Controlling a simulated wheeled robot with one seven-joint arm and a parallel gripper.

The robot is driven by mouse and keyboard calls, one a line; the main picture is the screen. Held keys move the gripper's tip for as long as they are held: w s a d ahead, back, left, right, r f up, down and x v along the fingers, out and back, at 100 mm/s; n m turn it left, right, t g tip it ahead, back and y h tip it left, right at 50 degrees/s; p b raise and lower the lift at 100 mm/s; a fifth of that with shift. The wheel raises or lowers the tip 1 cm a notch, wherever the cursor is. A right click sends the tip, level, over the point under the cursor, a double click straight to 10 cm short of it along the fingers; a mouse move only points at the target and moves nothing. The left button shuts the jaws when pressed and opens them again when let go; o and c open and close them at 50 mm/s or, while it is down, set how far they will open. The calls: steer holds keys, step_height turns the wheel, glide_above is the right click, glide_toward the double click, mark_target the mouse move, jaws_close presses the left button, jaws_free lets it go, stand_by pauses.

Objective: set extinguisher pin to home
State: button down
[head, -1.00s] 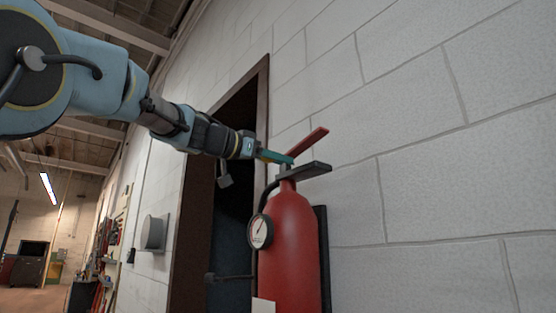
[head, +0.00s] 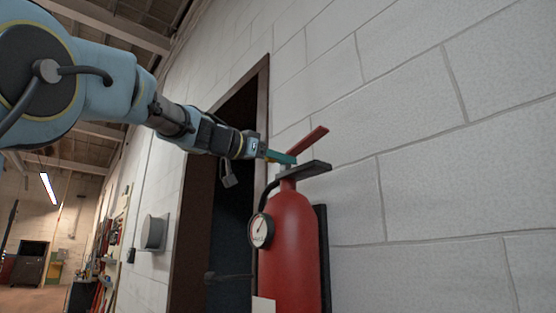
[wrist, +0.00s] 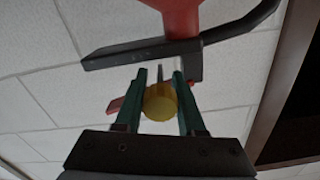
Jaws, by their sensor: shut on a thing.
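The red extinguisher (head: 291,245) stands upright against the wall, with a dark lower handle (head: 304,170) and a red lever (head: 307,140) above it. In the wrist view the dark handle (wrist: 135,50) lies just beyond my fingertips. My gripper (head: 292,159) is at the valve, its teal fingers reaching in from the left between lever and handle. In the wrist view my gripper (wrist: 159,74) is shut on the extinguisher pin, whose round yellow head (wrist: 160,103) sits between the fingers. A thin grey shaft shows beyond the head. How deep it sits in the valve is unclear.
A round gauge (head: 261,230) and a black hose are on the extinguisher's left side. A dark doorway (head: 232,200) with a brown frame is behind my wrist. The block wall (head: 440,130) is close behind and right. A grey box (head: 153,233) is on the wall farther left.

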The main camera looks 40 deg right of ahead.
steer(key=shift+d+f, duration=0.1)
steer(key=shift+d, duration=0.9)
steer(key=shift+s, duration=0.1)
steer(key=c, duration=0.5)
jaws_free()
steer(key=shift+d, duration=0.15)
steer(key=a+b, duration=0.5)
steer(key=a, duration=0.6)
steer(key=shift+w, duration=0.35)
steer(key=shift+d, duration=0.1)
